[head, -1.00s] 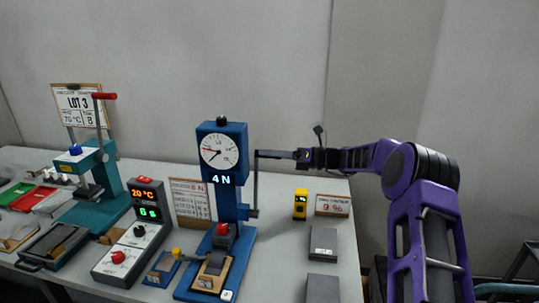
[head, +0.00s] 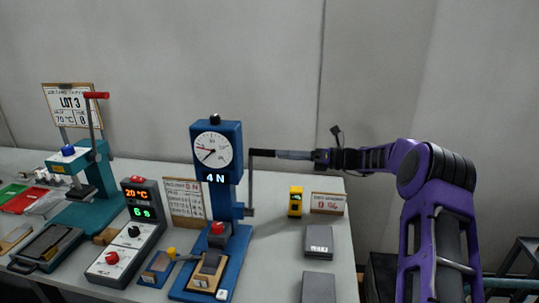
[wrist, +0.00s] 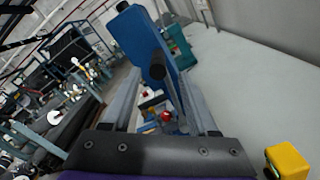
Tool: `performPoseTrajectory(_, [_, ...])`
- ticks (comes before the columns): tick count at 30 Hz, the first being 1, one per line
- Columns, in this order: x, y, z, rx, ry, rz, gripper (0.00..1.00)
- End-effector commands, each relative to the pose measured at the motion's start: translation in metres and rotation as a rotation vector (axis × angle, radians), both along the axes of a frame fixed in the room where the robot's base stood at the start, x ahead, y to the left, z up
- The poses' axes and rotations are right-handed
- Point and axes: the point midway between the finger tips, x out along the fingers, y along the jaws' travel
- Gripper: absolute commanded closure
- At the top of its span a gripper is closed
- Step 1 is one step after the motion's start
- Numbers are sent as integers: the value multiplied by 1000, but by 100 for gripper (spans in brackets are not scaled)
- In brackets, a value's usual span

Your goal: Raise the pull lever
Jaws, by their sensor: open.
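The pull lever is a thin grey rod on the right side of the blue force stand (head: 217,149). It stands upright, with a black grip (head: 262,153) at its top pointing right, level with the lower part of the dial. My gripper (head: 278,155) is open just right of the grip, its fingers pointing left along it. In the wrist view, the grip's round black end (wrist: 157,68) shows between the fingertips (wrist: 158,80), with a gap on each side. In the head view I cannot tell how far the fingers overlap the grip.
A yellow device (head: 296,201) and a small sign (head: 328,203) stand on the table below my gripper. Grey blocks lie in front of them. A control box (head: 127,235) and a teal press (head: 82,178) with a red handle stand left. The air above the stand is free.

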Motion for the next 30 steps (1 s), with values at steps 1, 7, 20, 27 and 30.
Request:
performPoseTrajectory(1, [-2,-14,-1,-1,0,-4,41])
performPoseTrajectory(7, [-11,-61,-1,-1,0,-4,41])
performPoseTrajectory(20, [-21,-107,-1,-1,1,1,41])
performPoseTrajectory(27, [-21,-107,-1,-1,1,1,41])
performPoseTrajectory(30, [-21,-103,-3,-14,-3,6,41])
